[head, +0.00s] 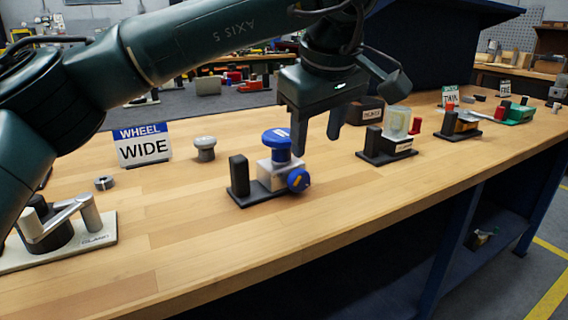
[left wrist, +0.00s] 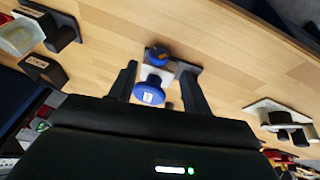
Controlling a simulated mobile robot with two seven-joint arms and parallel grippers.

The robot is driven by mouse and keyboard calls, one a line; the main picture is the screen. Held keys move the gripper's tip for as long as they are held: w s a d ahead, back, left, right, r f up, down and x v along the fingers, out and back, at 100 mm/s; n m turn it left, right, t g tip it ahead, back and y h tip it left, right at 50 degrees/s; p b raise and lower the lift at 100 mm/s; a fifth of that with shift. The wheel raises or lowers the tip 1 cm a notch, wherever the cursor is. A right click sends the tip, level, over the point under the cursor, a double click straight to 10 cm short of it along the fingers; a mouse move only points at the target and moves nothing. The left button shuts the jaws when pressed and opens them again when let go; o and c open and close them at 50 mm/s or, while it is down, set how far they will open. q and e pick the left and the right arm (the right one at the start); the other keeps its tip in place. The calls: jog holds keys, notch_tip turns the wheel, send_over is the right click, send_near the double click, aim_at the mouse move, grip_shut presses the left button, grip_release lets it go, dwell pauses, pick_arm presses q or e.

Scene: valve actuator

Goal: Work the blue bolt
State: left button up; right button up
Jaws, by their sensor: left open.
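A small grey-white valve block (head: 269,174) stands on a dark base on the wooden bench. It has a round blue cap (head: 276,140) on top and a smaller blue knob (head: 298,180) with a yellow mark on its front side. I cannot tell which of the two is the bolt. My left gripper (head: 317,140) is open and empty, pointing down just right of the blue cap in the head view. In the left wrist view, the blue cap (left wrist: 148,92) shows between the spread fingers (left wrist: 158,72), with the blue knob (left wrist: 157,54) beyond. My right gripper is not in view.
A dark post (head: 239,176) stands on the same base, left of the block. A grey knob (head: 204,149) and a "WHEEL WIDE" sign (head: 143,145) stand behind. A lever device (head: 65,230) is at left, a clear-topped device (head: 395,125) at right. The bench front is clear.

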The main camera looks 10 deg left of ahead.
aim_at(301, 176)
pick_arm(q)
jog(key=shift+t, duration=0.3)
jog(key=b+x, duration=0.1)
jog(key=x, duration=0.2)
jog(key=a+b+x, duration=0.1)
jog(key=x, duration=0.3)
jog(key=b+x, duration=0.1)
jog(key=x, duration=0.3)
jog(key=shift+w+a+r, duration=0.15)
jog(key=shift+w+a, duration=0.15)
jog(key=shift+w, duration=0.15)
jog(key=shift+w+f, duration=0.3)
jog(key=shift+f, duration=0.25)
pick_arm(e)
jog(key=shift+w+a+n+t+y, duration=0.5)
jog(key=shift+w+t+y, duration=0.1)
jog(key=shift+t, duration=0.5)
pick_arm(q)
jog(key=shift+c, duration=0.3)
